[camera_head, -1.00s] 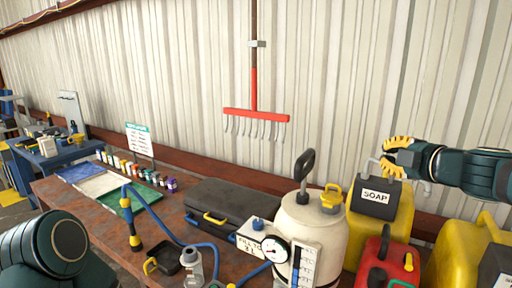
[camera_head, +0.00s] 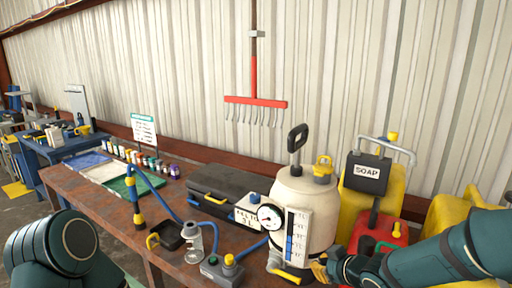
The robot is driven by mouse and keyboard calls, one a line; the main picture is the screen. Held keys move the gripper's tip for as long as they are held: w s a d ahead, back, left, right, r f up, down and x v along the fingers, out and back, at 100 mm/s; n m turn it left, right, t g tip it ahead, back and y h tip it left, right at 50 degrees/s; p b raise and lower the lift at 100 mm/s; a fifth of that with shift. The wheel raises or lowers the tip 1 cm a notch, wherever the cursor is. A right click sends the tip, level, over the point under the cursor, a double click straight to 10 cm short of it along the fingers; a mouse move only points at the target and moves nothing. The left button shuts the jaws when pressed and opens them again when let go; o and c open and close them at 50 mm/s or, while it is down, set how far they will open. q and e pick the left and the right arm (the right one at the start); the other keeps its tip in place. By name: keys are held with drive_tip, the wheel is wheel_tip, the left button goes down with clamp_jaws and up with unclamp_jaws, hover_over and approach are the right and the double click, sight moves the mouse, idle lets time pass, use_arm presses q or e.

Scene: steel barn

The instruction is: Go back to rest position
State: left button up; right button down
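My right arm comes in from the right edge. Its gripper (camera_head: 320,269), with yellow fingers, is low in front of the workbench, just right of the cream tank's measuring scale. The fingers are small and partly hidden by the wrist, so their opening is unclear. Of my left arm, only a dark teal link shows at the bottom left; its gripper is out of view. The yellow jug with the black SOAP label (camera_head: 367,172) stands on the bench behind my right arm.
The cream tank (camera_head: 303,205) has a gauge (camera_head: 270,217) at its front. A red can (camera_head: 386,234) stands beside it. A black case (camera_head: 224,186), colored trays (camera_head: 101,172) and small bottles fill the workbench (camera_head: 105,208). A red rake (camera_head: 255,102) hangs on the wall.

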use_arm(q)
wheel_tip(320, 180, down, 6)
drive_tip(key=b, duration=0.5)
drive_tip(key=shift+f, duration=0.15)
use_arm(e)
drive_tip(key=s+a+f+m+g, duration=0.2)
drive_tip(key=s+f+m, duration=0.1)
drive_tip(key=s+f, duration=0.4)
drive_tip(key=s+a+f+m+g+h, duration=0.1)
drive_tip(key=s+a+f+m+g, duration=0.1)
drive_tip(key=s+f, duration=0.5)
drive_tip(key=s+a+f+m+g, duration=0.3)
drive_tip(key=s+f+m, duration=0.2)
drive_tip(key=f, duration=1.1)
drive_tip(key=shift+s+g+h, duration=0.3)
drive_tip(key=shift+s, duration=0.85)
